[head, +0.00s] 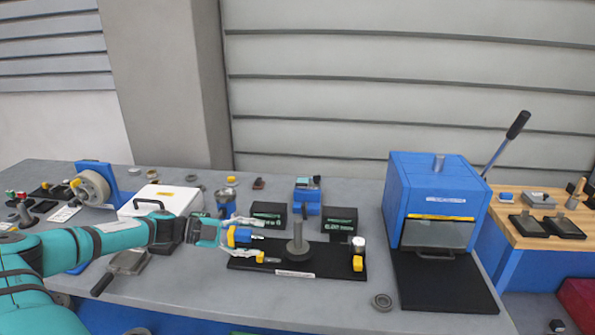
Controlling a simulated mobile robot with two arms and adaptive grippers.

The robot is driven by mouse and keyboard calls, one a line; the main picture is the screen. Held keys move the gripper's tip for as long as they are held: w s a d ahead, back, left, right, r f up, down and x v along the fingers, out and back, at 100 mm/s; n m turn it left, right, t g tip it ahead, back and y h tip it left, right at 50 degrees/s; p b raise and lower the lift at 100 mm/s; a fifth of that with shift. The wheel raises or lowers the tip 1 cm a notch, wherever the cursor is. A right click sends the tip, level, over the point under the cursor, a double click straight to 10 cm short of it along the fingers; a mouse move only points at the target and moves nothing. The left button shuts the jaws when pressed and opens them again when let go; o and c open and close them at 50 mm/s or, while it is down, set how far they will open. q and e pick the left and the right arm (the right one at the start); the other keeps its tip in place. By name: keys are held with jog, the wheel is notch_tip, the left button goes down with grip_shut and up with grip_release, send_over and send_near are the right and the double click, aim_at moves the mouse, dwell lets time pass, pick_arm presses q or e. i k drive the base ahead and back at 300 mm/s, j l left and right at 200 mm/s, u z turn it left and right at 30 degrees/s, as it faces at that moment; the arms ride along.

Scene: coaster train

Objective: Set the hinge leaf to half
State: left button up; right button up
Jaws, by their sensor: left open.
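My left gripper (262,240) reaches in from the left on a teal arm. Its fingers are spread and point right, toward an upright grey post (297,240) on a round foot. I see nothing held between them. The post stands on a long black base plate (330,264). I cannot tell for certain which part is the hinge leaf. A flat grey plate with a black handle (127,263) lies on the bench below my arm. Dark flat plates (530,228) lie on the wooden bench at the right. My right gripper is not in view.
A blue press-like box (437,185) with a dark front plate stands right of the base plate. A white case (160,200), a spool (93,188) and dark boxes (340,220) stand behind.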

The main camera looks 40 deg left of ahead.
aim_at(301, 181)
jog(key=i+j, duration=0.25)
jog(key=j, duration=0.15)
jog(key=i+j, duration=0.25)
jog(key=j, duration=0.15)
jog(key=i+j, duration=0.25)
jog(key=j, duration=0.15)
